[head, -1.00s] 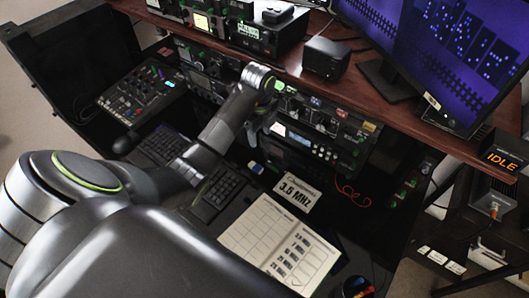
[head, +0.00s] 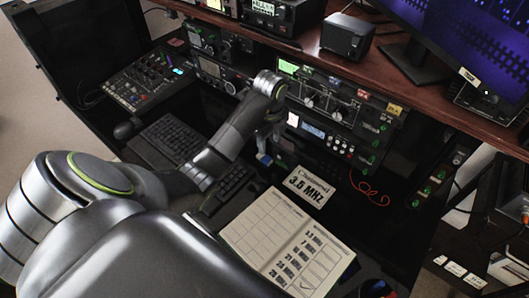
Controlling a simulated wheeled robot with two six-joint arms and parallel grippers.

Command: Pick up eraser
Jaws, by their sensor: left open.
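The eraser (head: 264,159) is a small blue and white block on the dark desk, left of the white "3.5 MHZ" card. My left gripper (head: 266,143) hangs from the arm that comes in from the left, with its fingers pointing down just above the eraser. Its jaws are open. The fingers are small and dark here, and I cannot tell whether they touch the eraser or stand around it. My right gripper is out of view.
The "3.5 MHZ" card (head: 303,187) and an open logbook (head: 288,243) lie right of and nearer than the eraser. A keyboard (head: 172,137) lies to the left. Radio panels (head: 325,137) stand close behind, under the wooden shelf (head: 440,100). A red cable (head: 370,189) lies right.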

